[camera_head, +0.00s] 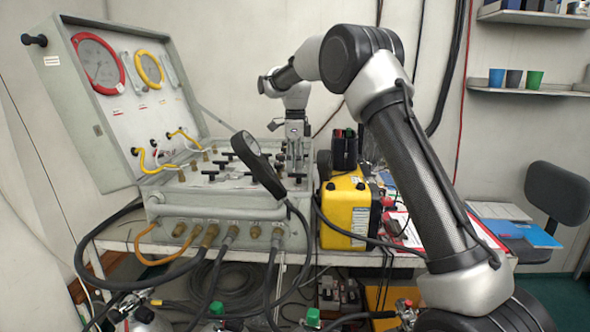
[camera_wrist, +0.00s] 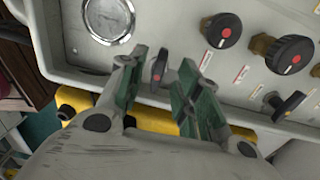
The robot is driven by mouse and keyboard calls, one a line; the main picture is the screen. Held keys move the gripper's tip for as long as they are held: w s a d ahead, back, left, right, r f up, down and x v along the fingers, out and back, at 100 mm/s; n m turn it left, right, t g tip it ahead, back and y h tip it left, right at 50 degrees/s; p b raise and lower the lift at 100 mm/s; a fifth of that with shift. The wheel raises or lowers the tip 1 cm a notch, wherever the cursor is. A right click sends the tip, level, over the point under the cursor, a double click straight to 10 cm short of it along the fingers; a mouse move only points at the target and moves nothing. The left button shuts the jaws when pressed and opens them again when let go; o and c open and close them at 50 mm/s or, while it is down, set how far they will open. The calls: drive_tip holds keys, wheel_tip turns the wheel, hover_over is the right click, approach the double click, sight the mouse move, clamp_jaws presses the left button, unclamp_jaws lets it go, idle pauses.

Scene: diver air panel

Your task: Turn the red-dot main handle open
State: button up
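The air panel (camera_head: 215,190) is a grey case on a bench, its lid raised at the left. In the wrist view, a slim black handle with a red dot (camera_wrist: 159,67) shows between my fingertips, near the panel's edge. My gripper (camera_wrist: 162,75) is open, with green pads on both sides of the handle and a gap on each side. I cannot tell how deep the handle sits between the pads. In the head view my gripper (camera_head: 296,130) points down over the right end of the panel; the handle cannot be made out there.
Two round black knobs with red dots, one left (camera_wrist: 222,30) and one right (camera_wrist: 290,54), and a black handle (camera_wrist: 286,105) lie right of my gripper. A round dial (camera_wrist: 109,18) is left. A yellow case (camera_head: 347,207) stands beside the panel. A black gauge (camera_head: 256,163) rises in front.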

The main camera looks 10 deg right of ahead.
drive_tip(key=shift+f, duration=0.95)
clamp_jaws()
